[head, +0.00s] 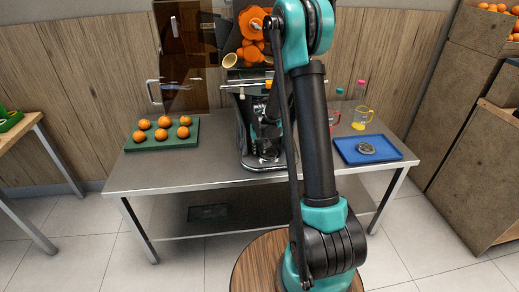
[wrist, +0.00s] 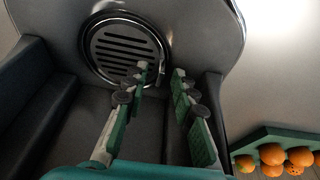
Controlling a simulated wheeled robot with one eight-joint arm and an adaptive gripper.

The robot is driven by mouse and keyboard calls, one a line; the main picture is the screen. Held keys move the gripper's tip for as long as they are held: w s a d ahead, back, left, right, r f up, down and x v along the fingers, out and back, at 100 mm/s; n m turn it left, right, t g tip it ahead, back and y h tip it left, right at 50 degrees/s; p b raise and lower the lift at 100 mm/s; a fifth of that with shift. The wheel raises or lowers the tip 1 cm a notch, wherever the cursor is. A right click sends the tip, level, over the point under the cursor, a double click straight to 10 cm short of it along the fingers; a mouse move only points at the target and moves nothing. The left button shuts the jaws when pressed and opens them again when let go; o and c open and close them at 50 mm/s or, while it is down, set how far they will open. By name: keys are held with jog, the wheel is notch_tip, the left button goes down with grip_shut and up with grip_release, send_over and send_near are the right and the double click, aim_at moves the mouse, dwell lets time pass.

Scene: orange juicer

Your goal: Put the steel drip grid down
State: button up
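The steel drip grid (wrist: 120,46) is a round slotted disc. In the wrist view it lies within the shiny round rim on the juicer's base (wrist: 205,30); I cannot tell whether it sits fully flat. My gripper (wrist: 160,70) has its two fingers apart with a clear gap between them. The left fingertip overlaps the grid's lower right edge in the picture; touch cannot be told. In the head view my gripper (head: 264,127) is low at the front of the juicer (head: 243,92), and the grid is not clearly made out there.
A green board with several oranges (head: 160,135) lies left on the steel table (head: 190,172). A blue tray (head: 395,153) with a round grey piece (head: 366,149) lies right. Dark juicer walls flank my fingers closely.

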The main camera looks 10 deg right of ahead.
jog(key=shift+s+r, duration=0.1)
jog(key=shift+r, duration=0.3)
jog(key=s, duration=1.2)
jog(key=shift+a+r, duration=0.15)
jog(key=shift+r, duration=0.2)
jog(key=s+d+r, duration=0.3)
jog(key=s+r, duration=0.1)
jog(key=s, duration=0.6)
jog(key=s+d+r, duration=0.2)
jog(key=s+r, duration=0.2)
jog(key=s, duration=0.6)
jog(key=shift+s+d+t, duration=0.25)
jog(key=shift+d+t, duration=0.15)
jog(key=shift+a, duration=0.15)
